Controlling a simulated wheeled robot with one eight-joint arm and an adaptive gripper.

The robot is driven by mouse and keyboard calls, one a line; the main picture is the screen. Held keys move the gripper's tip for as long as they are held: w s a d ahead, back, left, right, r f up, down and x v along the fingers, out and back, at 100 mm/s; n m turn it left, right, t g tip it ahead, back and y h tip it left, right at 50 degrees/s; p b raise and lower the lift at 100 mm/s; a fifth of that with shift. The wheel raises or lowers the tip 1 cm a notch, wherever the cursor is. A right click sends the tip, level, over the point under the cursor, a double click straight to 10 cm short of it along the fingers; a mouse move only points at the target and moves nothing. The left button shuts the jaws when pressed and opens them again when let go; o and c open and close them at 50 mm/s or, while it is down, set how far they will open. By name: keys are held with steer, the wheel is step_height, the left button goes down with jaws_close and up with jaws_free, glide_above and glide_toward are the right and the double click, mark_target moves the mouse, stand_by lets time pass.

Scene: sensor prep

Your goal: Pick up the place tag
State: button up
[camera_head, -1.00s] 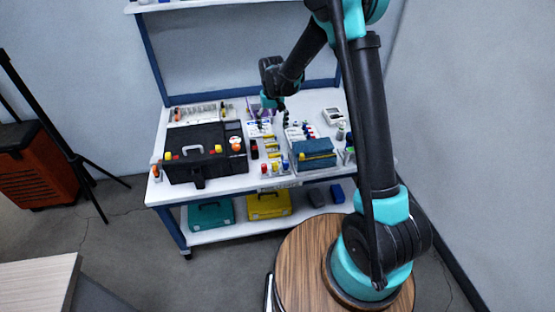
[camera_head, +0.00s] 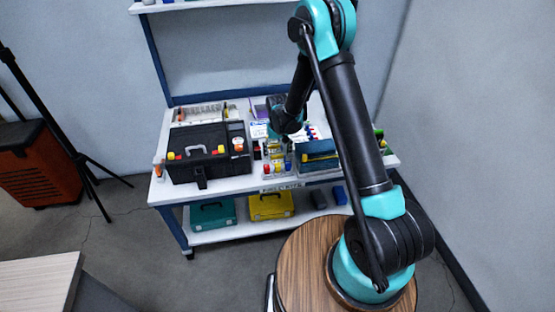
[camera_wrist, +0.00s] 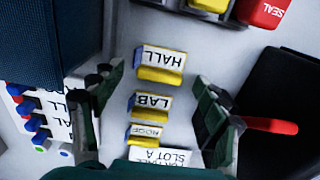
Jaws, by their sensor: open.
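In the wrist view, three small white tags on yellow bases stand in a column on the white tabletop: HALL (camera_wrist: 162,64), LAB (camera_wrist: 151,107) and a smaller one that seems to read RIDGE (camera_wrist: 145,134). They carry place names; which one is the place tag I cannot tell. My gripper (camera_wrist: 155,97) is open above the column, one finger left and one right of it, with the LAB tag between them. Nothing is held. In the head view, the tags are mostly hidden by my wrist.
A SLOT A card (camera_wrist: 160,157) lies below the tags. A red SEAL piece (camera_wrist: 263,12) is at top right. A black item and a red rod (camera_wrist: 270,125) lie close to my right finger. A dark blue pouch (camera_head: 318,155) is on the left in the wrist view. A black toolbox (camera_head: 205,150) stands on the bench.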

steer(key=shift+f, duration=0.6)
steer(key=shift+c, duration=0.6)
steer(key=c, duration=0.8)
steer(key=shift+r, duration=0.1)
